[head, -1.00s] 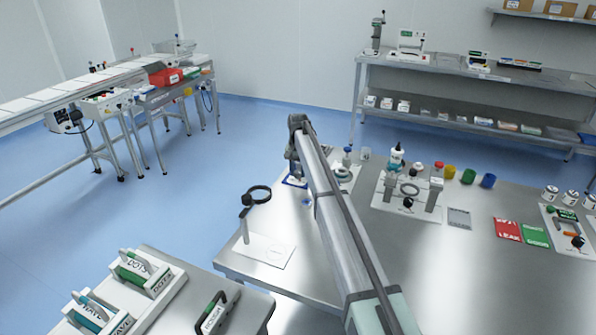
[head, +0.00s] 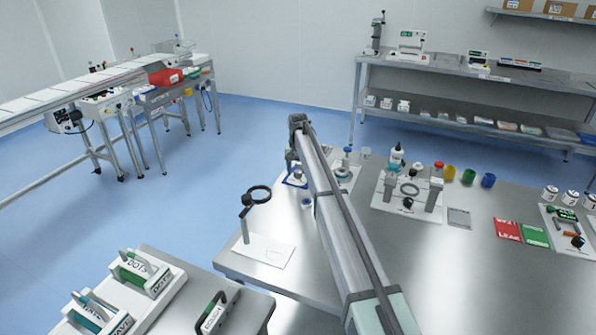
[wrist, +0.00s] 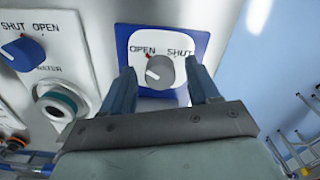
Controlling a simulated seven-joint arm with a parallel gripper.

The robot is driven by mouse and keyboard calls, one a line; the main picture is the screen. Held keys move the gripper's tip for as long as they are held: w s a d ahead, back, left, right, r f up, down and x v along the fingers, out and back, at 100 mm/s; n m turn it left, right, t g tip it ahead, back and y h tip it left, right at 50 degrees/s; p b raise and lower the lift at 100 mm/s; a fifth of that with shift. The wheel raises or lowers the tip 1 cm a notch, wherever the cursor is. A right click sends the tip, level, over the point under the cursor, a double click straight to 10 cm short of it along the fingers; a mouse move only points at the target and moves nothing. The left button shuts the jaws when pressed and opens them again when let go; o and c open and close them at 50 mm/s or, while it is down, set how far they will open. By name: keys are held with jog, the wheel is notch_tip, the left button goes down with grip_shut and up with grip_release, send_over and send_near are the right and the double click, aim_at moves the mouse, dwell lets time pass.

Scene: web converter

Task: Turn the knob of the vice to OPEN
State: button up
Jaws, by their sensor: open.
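In the wrist view a round grey knob (wrist: 160,72) sits on a white plate with a blue border (wrist: 136,39). The plate reads OPEN at upper left and SHUT at upper right. A small red mark shows on the knob's left side, towards OPEN. No vice name is readable on this plate. My gripper (wrist: 160,68) is open, its two blue-grey fingers on either side of the knob; I cannot tell whether they touch it. In the head view the blue-bordered plate (head: 292,182) is at the table's far left edge, partly hidden by my gripper.
In the wrist view a blue knob (wrist: 22,53) marked SHUT and OPEN stands left, above a teal-ringed port (wrist: 58,102) marked WATER. In the head view a ring on a stand (head: 257,195) is left of my arm, and a fixture with a ring (head: 409,189) is right.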

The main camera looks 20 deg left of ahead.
aim_at(298, 172)
notch_tip(298, 172, up, 14)
dwell(0.6)
jog(key=shift+f, duration=0.1)
